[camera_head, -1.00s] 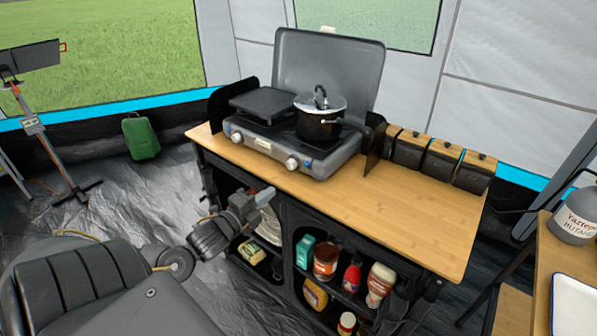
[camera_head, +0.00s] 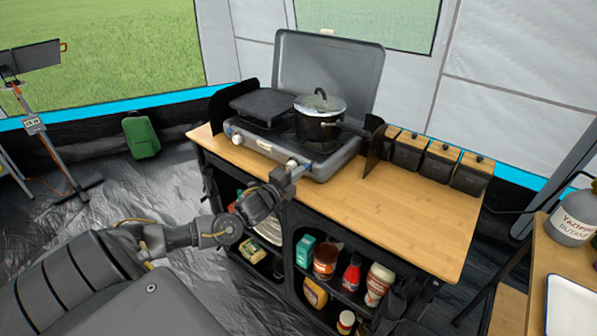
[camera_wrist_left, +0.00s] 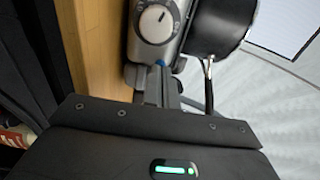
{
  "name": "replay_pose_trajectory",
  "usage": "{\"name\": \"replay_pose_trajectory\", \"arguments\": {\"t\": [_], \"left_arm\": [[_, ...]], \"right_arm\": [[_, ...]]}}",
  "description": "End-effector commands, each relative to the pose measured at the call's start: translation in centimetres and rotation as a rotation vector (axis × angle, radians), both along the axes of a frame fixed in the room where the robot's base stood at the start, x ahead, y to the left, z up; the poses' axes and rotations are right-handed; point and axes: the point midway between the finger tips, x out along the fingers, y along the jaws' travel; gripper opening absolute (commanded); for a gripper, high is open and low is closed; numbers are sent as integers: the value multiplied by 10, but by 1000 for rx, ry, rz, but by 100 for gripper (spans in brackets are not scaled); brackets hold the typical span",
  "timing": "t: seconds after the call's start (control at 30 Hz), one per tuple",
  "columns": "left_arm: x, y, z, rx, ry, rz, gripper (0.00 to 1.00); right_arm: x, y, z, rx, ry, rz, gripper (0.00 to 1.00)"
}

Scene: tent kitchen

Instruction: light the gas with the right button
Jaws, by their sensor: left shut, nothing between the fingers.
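A grey two-burner gas stove (camera_head: 325,168) stands on the wooden counter with its lid raised. Its left knob (camera_head: 237,138) shows at the front. No flame shows. My right gripper is out of view.
Dark containers (camera_head: 440,162) line the counter's back right. The counter's front right (camera_head: 400,215) is clear. Bottles fill the shelf below.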

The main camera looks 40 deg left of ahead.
Motion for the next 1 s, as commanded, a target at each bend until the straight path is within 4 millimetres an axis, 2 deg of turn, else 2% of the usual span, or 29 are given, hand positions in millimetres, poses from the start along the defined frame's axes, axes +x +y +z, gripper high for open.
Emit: {"name": "replay_pose_trajectory", "arguments": {"t": [0.43,0.67,1.0], "left_arm": [[5,0,0,-1,0,0,0],[24,-1,1,-2,-2,0,0],[23,-2,4,-2,-7,-3,0]], "right_arm": [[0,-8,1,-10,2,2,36],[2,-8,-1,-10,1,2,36],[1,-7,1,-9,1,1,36]]}}
